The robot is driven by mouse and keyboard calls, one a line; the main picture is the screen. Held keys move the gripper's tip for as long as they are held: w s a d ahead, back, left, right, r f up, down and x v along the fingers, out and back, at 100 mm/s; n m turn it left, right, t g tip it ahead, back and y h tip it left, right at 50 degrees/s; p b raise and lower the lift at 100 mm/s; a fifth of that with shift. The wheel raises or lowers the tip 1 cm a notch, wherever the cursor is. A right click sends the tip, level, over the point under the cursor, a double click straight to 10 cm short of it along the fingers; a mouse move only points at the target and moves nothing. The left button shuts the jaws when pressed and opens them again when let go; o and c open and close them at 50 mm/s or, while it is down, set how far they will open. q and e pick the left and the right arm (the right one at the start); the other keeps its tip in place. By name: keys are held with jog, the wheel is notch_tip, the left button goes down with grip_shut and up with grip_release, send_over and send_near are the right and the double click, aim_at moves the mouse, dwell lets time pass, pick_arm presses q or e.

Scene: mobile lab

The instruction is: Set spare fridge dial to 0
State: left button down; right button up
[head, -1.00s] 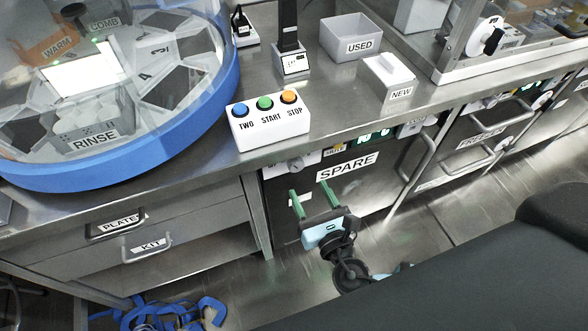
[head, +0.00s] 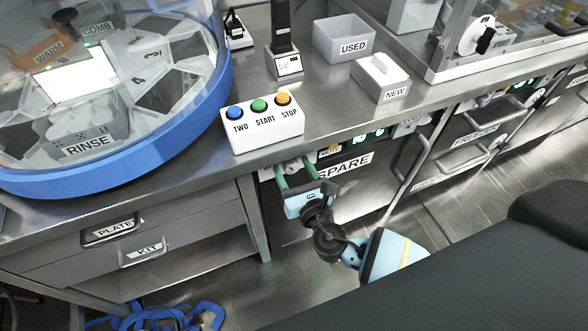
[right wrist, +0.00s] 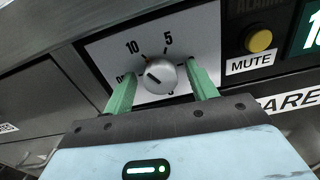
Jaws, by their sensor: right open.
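The spare fridge (head: 352,205) is under the bench, its SPARE label partly covered by my right gripper (head: 294,168). In the right wrist view, its dial (right wrist: 163,77) is a round silver knob on a white plate with 10 and 5 above it. A label at the left is partly hidden by a finger. A dark mark on the knob seems to point up and left. My right gripper (right wrist: 160,76) is open, its green fingers on either side of the knob; whether they touch it I cannot tell. My left gripper is not in view.
A yellow MUTE button (right wrist: 260,41) and a green display (right wrist: 312,30) sit right of the dial. Above, the bench holds a button box (head: 262,122). Drawers (head: 180,240) stand left, the freezer (head: 470,150) right. Blue straps (head: 190,318) lie on the floor.

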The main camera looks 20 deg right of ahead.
jog(key=c, duration=1)
